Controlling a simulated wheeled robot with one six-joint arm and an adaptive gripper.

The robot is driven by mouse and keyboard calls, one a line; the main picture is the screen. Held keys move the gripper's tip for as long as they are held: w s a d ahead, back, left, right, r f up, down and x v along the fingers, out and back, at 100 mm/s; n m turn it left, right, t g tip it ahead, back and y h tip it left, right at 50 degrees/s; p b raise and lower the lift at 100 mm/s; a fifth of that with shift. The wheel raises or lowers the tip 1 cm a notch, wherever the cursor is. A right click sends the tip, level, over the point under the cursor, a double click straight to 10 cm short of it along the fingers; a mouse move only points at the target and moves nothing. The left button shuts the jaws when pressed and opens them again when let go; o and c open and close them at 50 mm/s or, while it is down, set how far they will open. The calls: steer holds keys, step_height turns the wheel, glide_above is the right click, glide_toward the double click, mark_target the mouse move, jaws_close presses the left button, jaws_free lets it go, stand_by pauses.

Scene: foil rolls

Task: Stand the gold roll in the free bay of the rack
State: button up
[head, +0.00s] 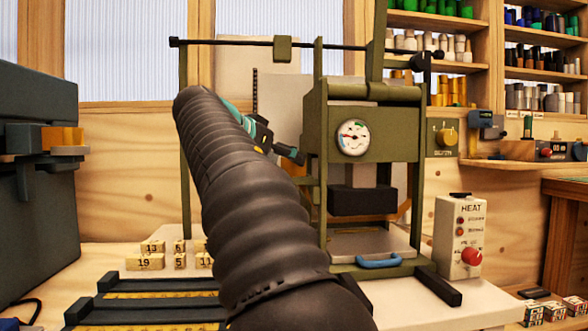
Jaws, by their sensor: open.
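My gripper (284,150) shows only in part, beyond my dark ribbed arm, in front of the green press. Its black finger parts point right and down, and it looks open with nothing seen in it. Several gold rolls or spools (450,93) stand on a shelf at the back right. I cannot tell whether the task's gold roll is one of them. No rack with a free bay can be made out for certain; my arm hides much of the middle of the bench.
The green press (362,120) with a dial stands close to my gripper. A white heat box (459,236) is to its right. Numbered wooden blocks (145,262) and dark trays (160,296) lie at lower left. A grey machine (38,190) fills the left edge.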

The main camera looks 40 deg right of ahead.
steer(key=shift+x, duration=1.75)
steer(key=c, duration=1.1)
steer(key=shift+r, duration=0.15)
steer(key=shift+a+r, duration=0.15)
steer(key=shift+r, duration=0.05)
steer(key=r+p, duration=0.1)
steer(key=r, duration=0.1)
steer(key=r+p, duration=0.1)
steer(key=r, duration=0.1)
steer(key=r+p, duration=0.1)
steer(key=r, duration=0.1)
steer(key=shift+w+a+r, duration=0.25)
steer(key=shift+r, duration=0.15)
steer(key=w+a+p, duration=0.1)
steer(key=w+a, duration=0.2)
steer(key=a, duration=0.2)
steer(key=w+a+p, duration=0.1)
steer(key=w+a, duration=0.2)
steer(key=a, duration=0.3)
steer(key=w+a+p, duration=0.2)
steer(key=w+a, duration=0.2)
steer(key=a, duration=0.1)
steer(key=shift+a+f, duration=0.15)
steer(key=shift+f, duration=0.05)
